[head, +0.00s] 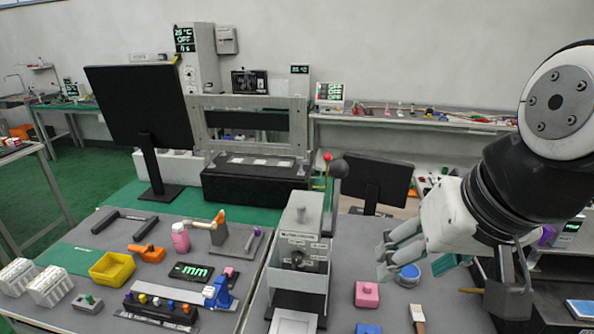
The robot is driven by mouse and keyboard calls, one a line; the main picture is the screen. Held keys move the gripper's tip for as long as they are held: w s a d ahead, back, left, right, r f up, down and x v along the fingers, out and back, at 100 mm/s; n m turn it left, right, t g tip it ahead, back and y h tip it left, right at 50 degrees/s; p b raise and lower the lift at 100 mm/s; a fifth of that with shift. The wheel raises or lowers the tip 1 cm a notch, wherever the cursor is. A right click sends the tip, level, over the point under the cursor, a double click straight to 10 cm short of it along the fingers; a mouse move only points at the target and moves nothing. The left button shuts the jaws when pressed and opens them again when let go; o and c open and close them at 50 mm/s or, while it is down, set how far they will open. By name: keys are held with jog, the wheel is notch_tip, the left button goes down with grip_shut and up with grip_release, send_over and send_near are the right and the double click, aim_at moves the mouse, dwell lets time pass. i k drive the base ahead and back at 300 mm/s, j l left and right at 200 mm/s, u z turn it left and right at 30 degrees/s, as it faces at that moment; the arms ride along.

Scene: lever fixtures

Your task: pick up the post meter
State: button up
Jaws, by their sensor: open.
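I cannot tell for sure which thing is the post meter. A flat black panel with green digits (190,271) lies on the left table, and a blue piece with a white top (218,292) stands beside it. A grey box fixture with a knob and a lever (303,245) stands at the middle. My gripper (388,256) is at the right, open and empty, its grey fingers pointing left. It appears above the right table, near the pink block (367,294) and the blue-topped round tub (408,275); contact does not show.
A yellow bin (112,268), a pink bottle (180,238) and an orange clamp (147,252) crowd the left table. A large black monitor (140,105) and a framed press (250,180) stand behind. A brush (417,318) lies at the front right.

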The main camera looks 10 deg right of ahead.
aim_at(566, 233)
jog(key=z, duration=1.35)
jog(key=k+z, duration=0.15)
jog(key=z, duration=0.6)
